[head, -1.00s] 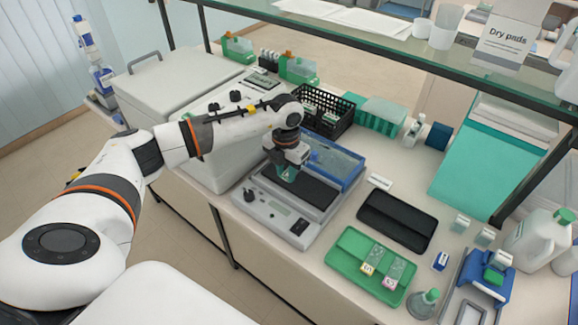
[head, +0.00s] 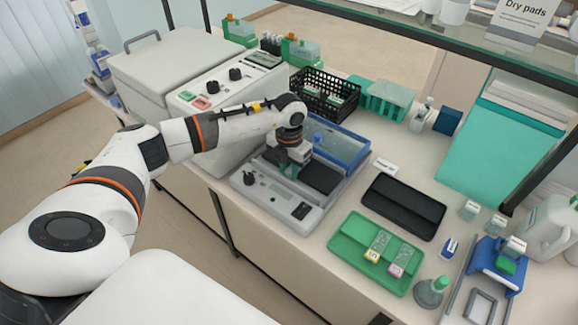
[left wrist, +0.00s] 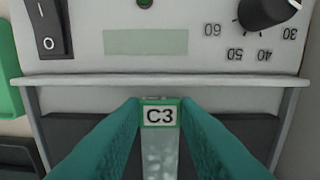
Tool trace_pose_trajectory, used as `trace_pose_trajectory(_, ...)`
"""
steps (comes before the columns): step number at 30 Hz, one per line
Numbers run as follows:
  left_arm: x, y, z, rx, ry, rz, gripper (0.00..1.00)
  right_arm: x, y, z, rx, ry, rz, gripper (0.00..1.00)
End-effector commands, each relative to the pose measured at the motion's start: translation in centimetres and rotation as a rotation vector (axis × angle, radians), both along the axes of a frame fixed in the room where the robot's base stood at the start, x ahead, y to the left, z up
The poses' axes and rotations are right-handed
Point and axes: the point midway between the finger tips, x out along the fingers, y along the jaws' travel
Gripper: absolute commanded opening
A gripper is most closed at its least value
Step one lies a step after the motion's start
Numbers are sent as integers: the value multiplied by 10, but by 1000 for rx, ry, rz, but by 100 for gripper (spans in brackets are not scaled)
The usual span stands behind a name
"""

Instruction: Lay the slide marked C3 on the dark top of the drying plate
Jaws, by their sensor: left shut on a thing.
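My left gripper (head: 286,168) is over the drying plate (head: 276,198); its teal fingers show close up in the left wrist view (left wrist: 160,112). They are shut on the slide marked C3 (left wrist: 160,150), one on each side of its green-edged label. The clear part of the slide extends over the dark top (left wrist: 82,130), which also shows to the right of the gripper in the head view (head: 320,178). I cannot tell whether the slide touches the top. The gripper hides the slide in the head view. My right gripper is not in view.
A blue-rimmed tray (head: 350,147) stands just behind the plate. A black case (head: 403,205) and a green tray (head: 350,250) with two labelled slides lie to the right. A black basket (head: 312,98) is behind. A glass shelf (head: 400,40) overhangs the back.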

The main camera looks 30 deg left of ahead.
Motion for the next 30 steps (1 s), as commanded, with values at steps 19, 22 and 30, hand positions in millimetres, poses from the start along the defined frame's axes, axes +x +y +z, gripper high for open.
trace_pose_trajectory(19, 0, 0, -3, 0, 0, 0, 5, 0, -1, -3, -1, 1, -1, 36)
trace_pose_trajectory(22, 0, 0, -4, 0, 0, 0, 5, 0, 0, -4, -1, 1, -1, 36)
trace_pose_trajectory(30, 0, 0, -4, 0, 0, 1, 54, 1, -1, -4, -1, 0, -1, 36)
